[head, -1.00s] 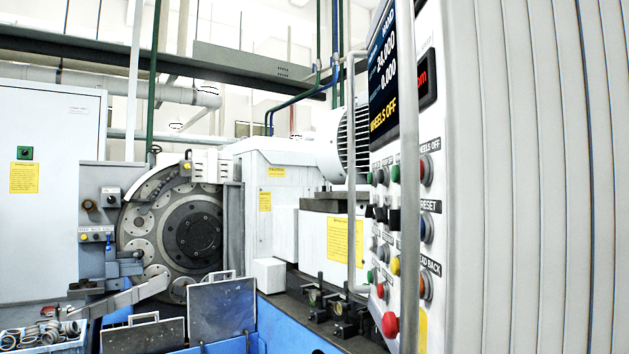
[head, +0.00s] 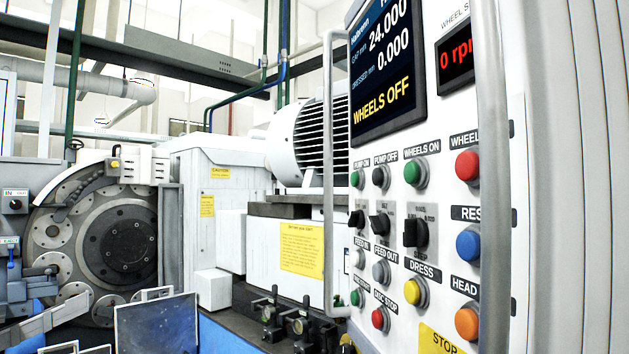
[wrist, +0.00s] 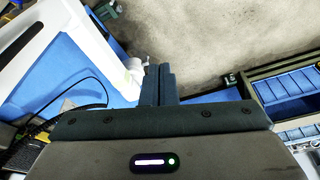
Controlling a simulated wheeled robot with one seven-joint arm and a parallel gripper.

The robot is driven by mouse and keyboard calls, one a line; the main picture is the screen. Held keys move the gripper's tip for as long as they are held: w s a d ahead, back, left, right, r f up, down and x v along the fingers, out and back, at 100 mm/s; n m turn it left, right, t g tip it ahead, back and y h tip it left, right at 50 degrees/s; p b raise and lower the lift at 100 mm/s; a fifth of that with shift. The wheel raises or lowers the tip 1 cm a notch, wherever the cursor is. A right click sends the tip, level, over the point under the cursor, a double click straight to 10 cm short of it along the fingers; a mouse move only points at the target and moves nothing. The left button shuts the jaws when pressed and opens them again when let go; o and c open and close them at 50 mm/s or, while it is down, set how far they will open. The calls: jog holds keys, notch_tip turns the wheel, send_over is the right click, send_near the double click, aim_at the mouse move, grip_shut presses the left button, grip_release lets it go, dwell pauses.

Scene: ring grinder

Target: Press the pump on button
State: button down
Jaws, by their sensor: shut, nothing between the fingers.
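The pump on button (head: 356,179) is a small green button at the upper left of the control panel (head: 445,290), below the dark display. Its label PUMP ON is above it. The black pump off button (head: 379,177) is just to its right. My gripper (wrist: 159,68) shows only in the wrist view, with its two dark fingers shut together and nothing between them. It is over the floor and blue machine parts. The panel does not show clearly in the wrist view, so the distance from gripper to button cannot be told.
The larger green wheels on button (head: 416,172) is farther right in the same row. Two grey vertical rails (head: 490,180) stand out at the panel's sides, the left one (head: 329,180) close to the pump on button. The display (head: 385,75) reads WHEELS OFF.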

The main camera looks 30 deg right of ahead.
aim_at(356, 179)
jog(key=w+d+r+t+h+p, duration=0.1)
jog(key=w+d+r+h+p, duration=0.15)
jog(key=w+r, duration=0.5)
jog(key=w+d+r+n+t+h+p, duration=0.1)
jog(key=w+d+r+h, duration=0.25)
jog(key=r, duration=0.75)
jog(key=w+d+r+t+h+p, duration=0.2)
jog(key=w+r, duration=0.5)
jog(key=r, duration=0.2)
jog(key=w+d+r+m+t+h+p, duration=0.1)
jog(key=w+r+h+p, duration=0.1)
jog(key=r, duration=1)
jog(key=w+d+r+m+t+h+p, duration=0.1)
jog(key=w+r+h, duration=0.3)
jog(key=r, duration=0.9)
jog(key=shift+w+m+t+p, duration=0.3)
jog(key=shift+w+p, duration=0.1)
jog(key=shift+w, duration=0.25)
jog(key=s+d, duration=0.2)
jog(key=d, duration=0.6)
jog(key=shift+d+b, duration=0.25)
jog(key=shift+b, duration=0.15)
jog(key=shift+s+d, duration=0.1)
jog(key=shift+d, duration=0.3)
